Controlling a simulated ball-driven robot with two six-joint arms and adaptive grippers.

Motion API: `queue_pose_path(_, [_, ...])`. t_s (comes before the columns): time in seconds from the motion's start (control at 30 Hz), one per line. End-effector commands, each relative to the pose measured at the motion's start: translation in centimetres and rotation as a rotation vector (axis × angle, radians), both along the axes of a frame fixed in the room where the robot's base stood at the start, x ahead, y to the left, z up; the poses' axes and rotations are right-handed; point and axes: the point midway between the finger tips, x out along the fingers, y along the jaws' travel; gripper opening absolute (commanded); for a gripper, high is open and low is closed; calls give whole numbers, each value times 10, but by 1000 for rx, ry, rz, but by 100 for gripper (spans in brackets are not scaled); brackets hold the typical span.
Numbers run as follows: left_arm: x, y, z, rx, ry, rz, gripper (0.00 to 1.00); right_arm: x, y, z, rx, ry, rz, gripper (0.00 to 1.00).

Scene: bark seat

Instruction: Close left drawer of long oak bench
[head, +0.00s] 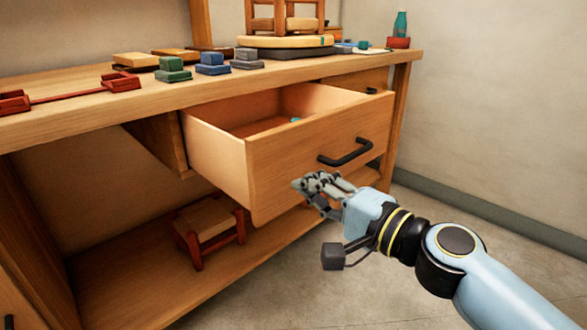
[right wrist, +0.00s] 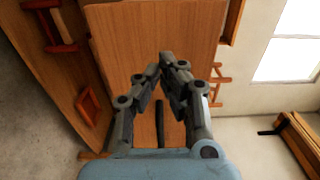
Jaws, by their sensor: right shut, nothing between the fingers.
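The long oak bench (head: 270,92) runs across the head view. A drawer (head: 285,165) under its top is pulled well out, with its inside showing and a black bar handle (head: 345,152) on its front. My right gripper (head: 308,184) is shut and empty in front of the drawer's lower front, below the handle. In the right wrist view its fingers (right wrist: 172,62) come together over a wooden panel, probably the drawer front (right wrist: 125,35). A dark bar, probably the handle (right wrist: 159,122), shows between the fingers. I cannot tell whether the fingertips touch the wood. My left gripper is out of view.
Colored blocks, including a green one (head: 173,70), and a red-ended frame (head: 121,81) lie on the bench top. A small stool (head: 210,225) stands on the lower shelf. A small teal thing (head: 295,119) lies in the drawer. Floor at right is clear up to the wall.

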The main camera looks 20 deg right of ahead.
Motion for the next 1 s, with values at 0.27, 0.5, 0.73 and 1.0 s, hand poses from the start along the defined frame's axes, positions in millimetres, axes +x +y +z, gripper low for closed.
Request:
queue_pose_path(0.27, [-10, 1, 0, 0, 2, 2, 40, 33, 14, 0, 1, 0, 0, 0])
queue_pose_path(0.5, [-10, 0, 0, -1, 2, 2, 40, 38, 16, -1, 0, 1, 1, 0])
queue_pose_path(0.73, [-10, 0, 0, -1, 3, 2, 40, 38, 16, -1, 0, 1, 0, 0])
queue_pose_path(1.0, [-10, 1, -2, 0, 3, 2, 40, 57, 24, 0, 1, -1, 0, 0])
